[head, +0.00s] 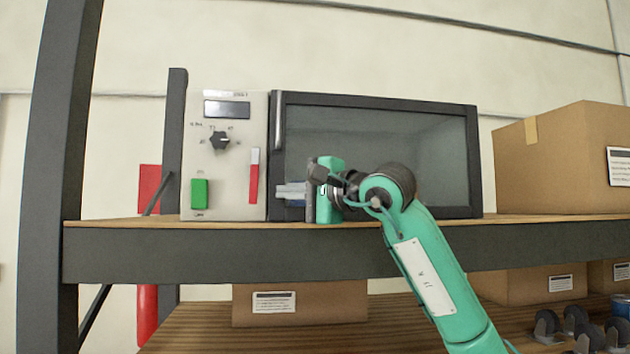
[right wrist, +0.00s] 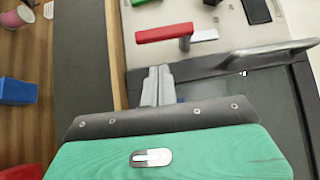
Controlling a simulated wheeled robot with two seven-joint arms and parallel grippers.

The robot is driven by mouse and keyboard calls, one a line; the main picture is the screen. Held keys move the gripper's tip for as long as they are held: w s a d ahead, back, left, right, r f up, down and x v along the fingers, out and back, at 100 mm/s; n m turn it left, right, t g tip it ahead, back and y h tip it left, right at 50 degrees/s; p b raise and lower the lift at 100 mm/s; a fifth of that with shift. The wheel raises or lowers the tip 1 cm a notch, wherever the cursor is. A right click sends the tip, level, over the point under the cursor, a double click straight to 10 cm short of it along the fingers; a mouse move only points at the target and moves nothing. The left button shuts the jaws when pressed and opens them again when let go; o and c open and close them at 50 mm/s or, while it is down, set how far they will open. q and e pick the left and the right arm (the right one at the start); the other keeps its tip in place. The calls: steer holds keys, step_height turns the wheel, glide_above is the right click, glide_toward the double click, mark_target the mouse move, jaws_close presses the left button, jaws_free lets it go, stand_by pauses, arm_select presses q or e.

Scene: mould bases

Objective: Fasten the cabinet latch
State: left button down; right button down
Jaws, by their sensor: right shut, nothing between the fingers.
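The cabinet has a pale control panel (head: 228,120) on the left and a dark-glass door (head: 425,150) on the right. The door looks closed, though I cannot tell if it is fully flush. A red bar (head: 254,180), seemingly the latch, stands upright on the panel beside the door edge. It shows in the right wrist view (right wrist: 168,33) on a grey stem beside a white strip. My right gripper (head: 282,194) is shut and empty at the door's lower left. Its fingers (right wrist: 157,72) point toward the panel, apart from the red bar. My left gripper is out of view.
A door handle (head: 277,122) sticks out near the fingers and also shows in the right wrist view (right wrist: 265,55). The panel has a black dial (head: 219,141) and a green button (head: 199,194). A cardboard box (head: 565,160) stands right of the cabinet on the shelf (head: 130,222).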

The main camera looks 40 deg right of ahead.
mark_target(254, 175)
steer(key=a, duration=0.1)
steer(key=w+a, duration=0.1)
steer(key=shift+w+a+p, duration=0.15)
steer(key=shift+a+p, duration=0.2)
steer(key=shift+p, duration=0.05)
steer(key=shift+d, duration=0.1)
